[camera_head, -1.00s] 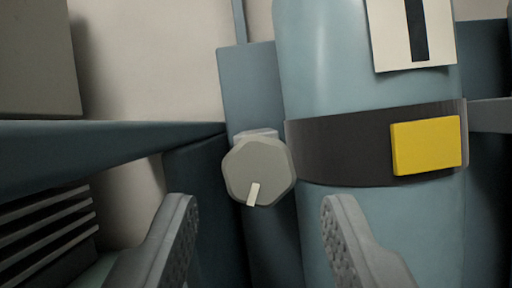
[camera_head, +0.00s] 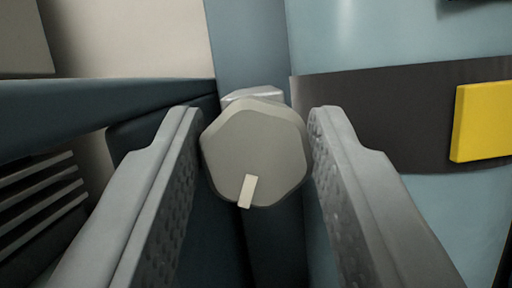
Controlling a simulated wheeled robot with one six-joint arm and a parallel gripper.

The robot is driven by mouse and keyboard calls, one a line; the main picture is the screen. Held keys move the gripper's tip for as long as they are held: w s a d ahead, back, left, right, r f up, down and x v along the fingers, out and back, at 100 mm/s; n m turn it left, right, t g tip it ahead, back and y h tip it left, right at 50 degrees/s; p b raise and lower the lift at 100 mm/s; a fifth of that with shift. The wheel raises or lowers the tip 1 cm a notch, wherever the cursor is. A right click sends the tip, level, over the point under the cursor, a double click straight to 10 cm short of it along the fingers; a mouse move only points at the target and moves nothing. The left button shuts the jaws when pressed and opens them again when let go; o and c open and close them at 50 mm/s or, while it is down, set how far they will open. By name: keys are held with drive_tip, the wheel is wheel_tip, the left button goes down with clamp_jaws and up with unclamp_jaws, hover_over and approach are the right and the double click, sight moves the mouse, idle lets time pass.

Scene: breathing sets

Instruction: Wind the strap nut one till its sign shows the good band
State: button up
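The strap nut (camera_head: 246,145) is a grey many-sided knob with a pale mark (camera_head: 247,191) near its lower edge, pointing down and slightly left. It sits at the left end of a dark strap (camera_head: 390,115) around a light blue cylinder (camera_head: 375,40). A yellow plate (camera_head: 484,122) is on the strap at the right; it shows one plain colour, and I cannot tell whether it is the sign. My gripper (camera_head: 251,130) is open, with one finger on each side of the nut. The fingertips are close to its sides; contact is not clear.
A dark blue bar (camera_head: 100,105) runs from the left towards the nut. Dark slats (camera_head: 40,205) lie at lower left, and a grey box corner (camera_head: 22,40) is at upper left. A blue upright (camera_head: 250,45) stands behind the nut.

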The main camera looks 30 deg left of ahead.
drive_tip(key=shift+n+y, duration=0.3)
drive_tip(key=shift+n, duration=0.7)
drive_tip(key=o, duration=0.7)
drive_tip(key=v, duration=1.7)
drive_tip(key=shift+s+d, duration=0.2)
drive_tip(key=shift+d, duration=0.05)
